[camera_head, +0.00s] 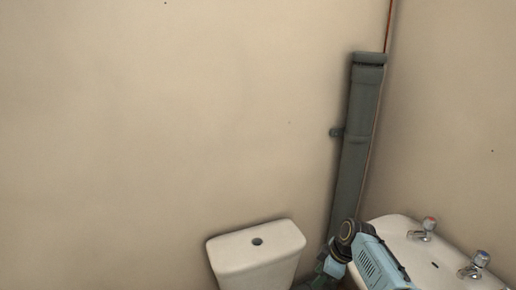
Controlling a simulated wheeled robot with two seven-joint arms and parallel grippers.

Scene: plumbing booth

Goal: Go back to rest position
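My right gripper (322,279) is at the bottom of the head view, small and dark, below the light blue and black link of my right arm. It lies in the picture between the toilet cistern (258,252) and the white basin (399,238). Its fingers are partly cut off by the lower edge, so I cannot tell whether it is open or shut. I see nothing clearly held in it. My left gripper is not in view.
A grey-green soil pipe (357,135) runs down the corner behind my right arm, with a thin copper pipe (389,25) beside it. The beige wall (150,130) at left is bare.

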